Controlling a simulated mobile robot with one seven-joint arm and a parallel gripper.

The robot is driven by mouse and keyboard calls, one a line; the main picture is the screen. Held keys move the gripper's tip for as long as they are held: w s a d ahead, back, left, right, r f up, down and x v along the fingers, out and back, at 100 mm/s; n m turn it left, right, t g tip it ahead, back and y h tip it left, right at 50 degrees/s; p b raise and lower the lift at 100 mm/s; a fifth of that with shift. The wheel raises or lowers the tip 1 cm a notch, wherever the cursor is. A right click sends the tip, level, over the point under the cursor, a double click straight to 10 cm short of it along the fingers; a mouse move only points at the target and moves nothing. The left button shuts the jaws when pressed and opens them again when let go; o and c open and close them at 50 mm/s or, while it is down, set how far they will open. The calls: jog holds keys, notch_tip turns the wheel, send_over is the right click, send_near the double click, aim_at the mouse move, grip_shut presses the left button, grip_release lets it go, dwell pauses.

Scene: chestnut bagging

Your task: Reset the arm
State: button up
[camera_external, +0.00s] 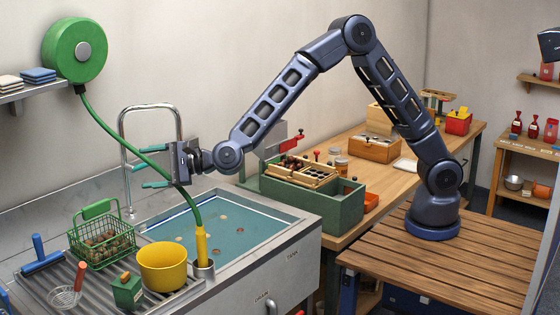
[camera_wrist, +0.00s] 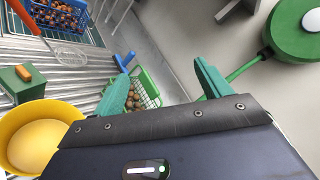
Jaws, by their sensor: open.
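My arm stands on the slatted wooden platform (camera_external: 390,262) and reaches left. My gripper (camera_external: 145,165) is open and empty, with its green fingers pointing left above the sink area. In the wrist view the two green fingers (camera_wrist: 165,85) are spread apart with nothing between them. The green wire basket (camera_external: 101,238) of chestnuts is below my gripper on the drainboard; it also shows beyond the fingers in the wrist view (camera_wrist: 148,88). The green hose (camera_external: 130,138) passes close to the gripper in the external view; whether they touch cannot be told.
The tall metal faucet (camera_external: 150,106) rises close by my gripper. The yellow bucket (camera_external: 163,266) and green box (camera_external: 127,291) stand on the drainboard. The tank (camera_external: 228,228) holds water with a few floating pieces. A green crate (camera_external: 310,205) stands under my forearm. The hose reel (camera_external: 75,50) hangs on the wall.

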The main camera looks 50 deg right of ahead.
jog(key=w+d+r+n+g+h, duration=0.1)
jog(key=w+d+r+n, duration=0.15)
jog(key=d, duration=0.45)
jog(key=w+d+r+n+h, duration=0.1)
jog(key=d+r+n, duration=0.15)
jog(key=d, duration=0.55)
jog(key=w+d+r+n+g, duration=0.1)
jog(key=d+r+n, duration=0.15)
jog(key=d, duration=0.45)
jog(key=s+d+r+n+h, duration=0.1)
jog(key=s+d+n+h, duration=0.1)
jog(key=d, duration=0.9)
jog(key=s+d+r+n+h, duration=0.2)
jog(key=d, duration=0.9)
jog(key=s+d+f+n+g+h, duration=0.2)
jog(key=s+d+f+h, duration=0.1)
jog(key=s+d, duration=1)
jog(key=s+d+f+n+g+h, duration=0.2)
jog(key=s+d+f+g, duration=0.1)
jog(key=s+d, duration=1)
jog(key=d, duration=0.5)
jog(key=shift+s+d+f+n+g+h, duration=0.2)
jog(key=shift+s+d+n+g+h, duration=0.1)
jog(key=shift+s+n+h, duration=0.1)
